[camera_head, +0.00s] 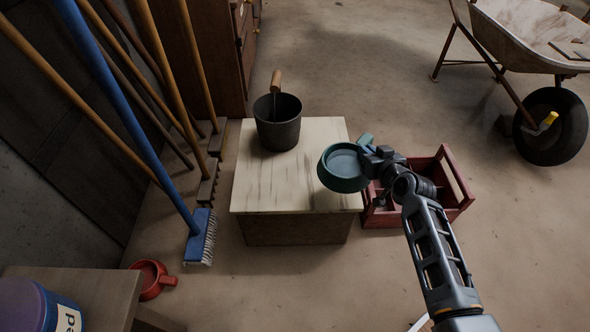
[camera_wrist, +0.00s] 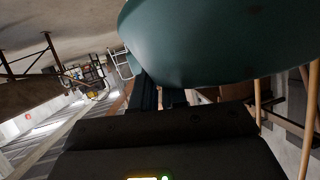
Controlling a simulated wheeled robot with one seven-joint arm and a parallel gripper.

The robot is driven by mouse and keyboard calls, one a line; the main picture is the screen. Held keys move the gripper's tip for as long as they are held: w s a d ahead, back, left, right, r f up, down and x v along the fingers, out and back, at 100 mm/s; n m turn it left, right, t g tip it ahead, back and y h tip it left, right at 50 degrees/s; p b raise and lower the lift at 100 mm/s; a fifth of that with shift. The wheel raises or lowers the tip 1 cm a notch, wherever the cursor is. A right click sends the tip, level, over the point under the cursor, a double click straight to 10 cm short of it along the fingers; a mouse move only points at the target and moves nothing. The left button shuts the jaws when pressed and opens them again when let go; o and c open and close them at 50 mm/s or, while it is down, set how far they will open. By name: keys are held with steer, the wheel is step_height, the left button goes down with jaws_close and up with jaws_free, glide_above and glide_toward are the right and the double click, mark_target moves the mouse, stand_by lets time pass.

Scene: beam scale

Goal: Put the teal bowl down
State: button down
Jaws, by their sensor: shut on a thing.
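The teal bowl (camera_head: 343,168) is a round, shallow bowl with a small handle or tab at its upper right. My gripper (camera_head: 370,156) is shut on the bowl's right side. In the head view the bowl appears over the right part of a pale wooden box top (camera_head: 290,185); I cannot tell how high above it. In the wrist view the bowl (camera_wrist: 215,40) fills the upper right, and my gripper (camera_wrist: 158,92) meets its lower side.
A dark bucket (camera_head: 278,128) with a wooden-handled tool stands at the back of the box top. A red crate (camera_head: 455,185) sits on the floor to the right. Brooms (camera_head: 201,225) lean at the left. A red mug-like object (camera_head: 151,280) lies on the floor. The box top's front left is clear.

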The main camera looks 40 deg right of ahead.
mark_target(342, 156)
steer(key=s+d+f+m+h+b, duration=0.1)
steer(key=d+f+b, duration=0.15)
steer(key=d, duration=0.25)
steer(key=w+a+f, duration=0.1)
steer(key=w+f, duration=0.1)
steer(key=w, duration=0.1)
steer(key=w+a+f+b, duration=0.1)
steer(key=w+a+f, duration=0.1)
steer(key=w, duration=0.1)
steer(key=w+a+f, duration=0.2)
steer(key=w, duration=0.1)
steer(key=shift+w+a+f+b, duration=0.15)
steer(key=shift+w+f+b, duration=0.15)
steer(key=shift+w+b, duration=0.1)
step_height(342, 156, down, 4)
steer(key=b, duration=0.2)
steer(key=shift+f+b, duration=0.15)
steer(key=shift+b, duration=0.25)
steer(key=c, duration=1.2)
jaws_free()
steer(key=shift+o, duration=0.2)
